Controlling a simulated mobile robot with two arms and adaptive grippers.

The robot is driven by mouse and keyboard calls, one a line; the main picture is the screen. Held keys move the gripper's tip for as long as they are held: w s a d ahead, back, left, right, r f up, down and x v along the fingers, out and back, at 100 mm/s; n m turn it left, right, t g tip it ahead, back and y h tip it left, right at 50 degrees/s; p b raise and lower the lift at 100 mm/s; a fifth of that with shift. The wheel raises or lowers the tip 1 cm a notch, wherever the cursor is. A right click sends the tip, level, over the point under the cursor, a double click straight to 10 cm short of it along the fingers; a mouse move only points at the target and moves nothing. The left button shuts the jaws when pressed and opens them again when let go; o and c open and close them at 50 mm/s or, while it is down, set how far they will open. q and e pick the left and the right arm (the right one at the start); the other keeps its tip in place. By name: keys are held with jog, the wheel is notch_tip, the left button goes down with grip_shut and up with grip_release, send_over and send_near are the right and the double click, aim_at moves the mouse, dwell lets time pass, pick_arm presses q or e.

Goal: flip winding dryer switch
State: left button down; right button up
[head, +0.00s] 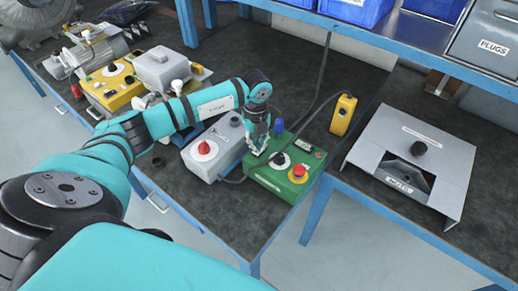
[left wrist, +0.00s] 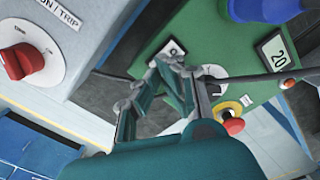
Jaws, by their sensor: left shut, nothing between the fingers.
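A green control box (head: 285,172) lies on the bench. On it are a black knob on a white dial (head: 279,159), a red mushroom button on a yellow ring (head: 298,172) and a small display. My left gripper (head: 257,148) is shut and empty, fingers down at the box's left end. The white dial (left wrist: 213,75) is partly hidden behind a finger. I cannot tell whether the fingers touch the switch. My right gripper is out of view.
A grey box with a red knob (head: 203,149) stands left of the green box. Its red knob (left wrist: 18,62) also shows in the left wrist view. A yellow pendant (head: 343,114) and a grey sloped housing (head: 420,150) are to the right. Cables run close to the gripper.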

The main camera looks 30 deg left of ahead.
aim_at(256, 152)
pick_arm(q)
jog(key=shift+s+f+b, duration=0.1)
jog(key=shift+f+b, duration=0.8)
jog(key=shift+f, duration=0.35)
dwell(0.3)
jog(key=shift+r, duration=0.1)
jog(key=shift+r+p, duration=0.9)
jog(key=shift+r, duration=0.05)
jog(key=shift+r+p, duration=1.8)
jog(key=shift+r, duration=0.7)
